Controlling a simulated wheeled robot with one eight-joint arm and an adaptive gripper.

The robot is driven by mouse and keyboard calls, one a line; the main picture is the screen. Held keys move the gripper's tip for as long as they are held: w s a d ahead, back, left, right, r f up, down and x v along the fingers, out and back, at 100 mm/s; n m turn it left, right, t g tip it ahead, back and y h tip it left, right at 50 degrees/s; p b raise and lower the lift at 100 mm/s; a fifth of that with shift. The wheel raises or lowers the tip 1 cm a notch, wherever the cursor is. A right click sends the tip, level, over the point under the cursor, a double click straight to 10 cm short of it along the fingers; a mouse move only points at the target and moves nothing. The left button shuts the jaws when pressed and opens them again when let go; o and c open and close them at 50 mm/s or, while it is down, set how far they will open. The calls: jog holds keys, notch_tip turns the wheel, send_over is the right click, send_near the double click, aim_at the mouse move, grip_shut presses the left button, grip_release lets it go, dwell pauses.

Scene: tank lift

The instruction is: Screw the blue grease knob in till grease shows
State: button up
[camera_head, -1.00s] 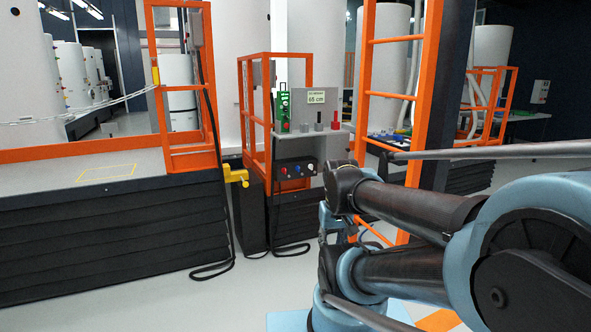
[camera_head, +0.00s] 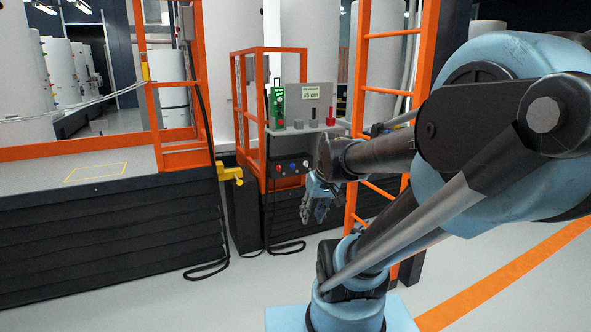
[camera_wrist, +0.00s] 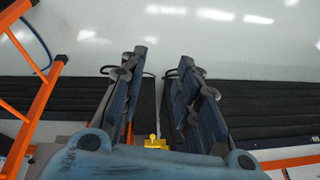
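A small blue round knob or button (camera_head: 292,166) sits on the dark panel below the grey console, between a red one (camera_head: 280,168) and a white one (camera_head: 305,163). It is too small to tell whether any grease shows or whether it is the grease knob. My gripper (camera_head: 314,213) hangs in the air, lower and to the right of that panel in the head view. In the wrist view my gripper (camera_wrist: 158,65) is open, its two fingers apart with nothing between them. No blue knob can be made out in the wrist view.
An orange ladder (camera_head: 372,118) stands beside my arm. A yellow bracket (camera_head: 230,174) juts from the dark platform (camera_head: 110,240). The grey console (camera_head: 310,97) carries a "65 cm" sign and a green device (camera_head: 277,107). Cables lie on the floor; the floor in front is free.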

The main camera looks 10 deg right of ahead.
jog(key=w+a+r+n+t+y, duration=0.2)
jog(key=w+r+t+y, duration=0.1)
jog(key=w, duration=1.6)
jog(key=w+a+r+n+t+y, duration=0.1)
jog(key=w+a+r+t+y, duration=0.15)
jog(key=w, duration=1.75)
jog(key=m+t+h, duration=0.1)
jog(key=t+h, duration=0.1)
jog(key=t, duration=0.6)
send_near(295, 165)
jog(key=w+a, duration=0.1)
jog(key=w, duration=0.1)
jog(key=w+a, duration=0.1)
jog(key=w, duration=0.1)
jog(key=w+a+r, duration=0.1)
jog(key=w, duration=0.1)
jog(key=shift+a, duration=0.2)
grip_shut()
